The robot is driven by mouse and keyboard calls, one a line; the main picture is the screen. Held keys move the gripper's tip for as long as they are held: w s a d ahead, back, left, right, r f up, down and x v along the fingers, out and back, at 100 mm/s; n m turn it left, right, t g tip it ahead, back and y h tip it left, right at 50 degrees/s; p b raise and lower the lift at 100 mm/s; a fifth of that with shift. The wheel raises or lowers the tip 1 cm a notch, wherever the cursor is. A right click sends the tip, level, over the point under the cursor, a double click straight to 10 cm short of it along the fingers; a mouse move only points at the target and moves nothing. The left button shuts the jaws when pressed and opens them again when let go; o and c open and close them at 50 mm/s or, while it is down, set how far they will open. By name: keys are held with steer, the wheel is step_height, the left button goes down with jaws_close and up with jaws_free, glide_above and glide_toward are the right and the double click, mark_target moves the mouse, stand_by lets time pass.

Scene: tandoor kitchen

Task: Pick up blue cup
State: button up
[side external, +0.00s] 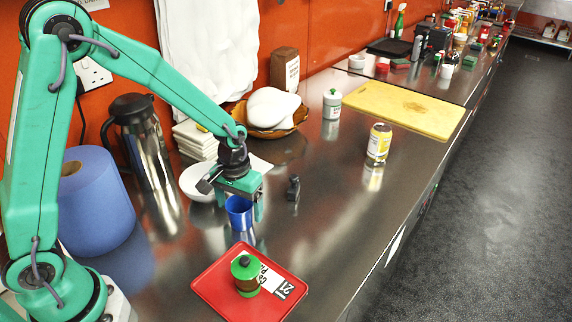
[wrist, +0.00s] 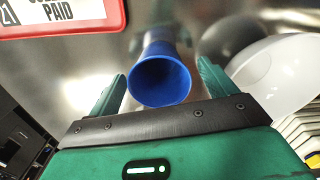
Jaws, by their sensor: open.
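The blue cup (side external: 239,212) stands upright on the steel counter, just behind the red tray in the side view. In the wrist view the cup (wrist: 160,80) shows its open mouth and sits between the two green fingers. My gripper (side external: 240,203) is open, directly above and around the cup, with a finger on either side. In the wrist view my gripper (wrist: 160,85) has a gap to the cup on both sides. Whether a finger touches the cup on the far side cannot be told.
A white bowl (side external: 192,186) stands close behind my gripper. A steel jug (side external: 143,140) and blue roll (side external: 95,205) stand left.

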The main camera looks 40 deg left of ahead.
steer(key=c, duration=1)
steer(key=shift+r, duration=0.15)
steer(key=shift+r, duration=0.8)
steer(key=s+d+r, duration=0.2)
steer(key=d+r, duration=0.1)
steer(key=s+d+r, duration=0.2)
steer(key=d+r, duration=0.1)
steer(key=s+d+r, duration=0.3)
steer(key=shift+s+d, duration=0.1)
